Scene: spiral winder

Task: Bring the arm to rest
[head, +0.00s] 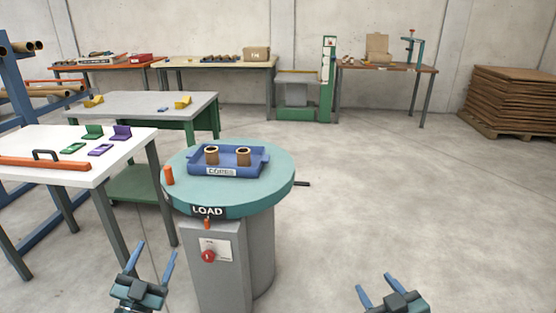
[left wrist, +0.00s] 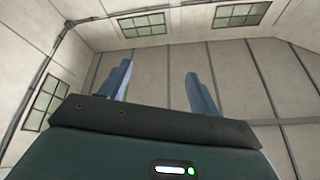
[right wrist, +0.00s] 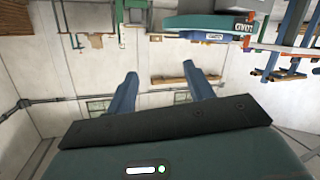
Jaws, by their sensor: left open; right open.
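My left gripper (head: 152,264) is open and empty at the bottom of the head view, in front of and to the left of the grey pedestal (head: 213,272). Its two blue fingers also stand apart in the left wrist view (left wrist: 158,80), with only walls and windows beyond. My right gripper (head: 376,289) is open and empty at the bottom right, over bare floor. Its spread fingers show in the right wrist view (right wrist: 162,88). Neither gripper touches anything.
A round teal turntable (head: 272,190) marked LOAD carries a blue tray (head: 225,171) with two brown cores (head: 243,157). A white table (head: 110,165) with a red-orange bar (head: 45,163) stands at left. Benches line the back wall. The floor at right (head: 400,190) is clear.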

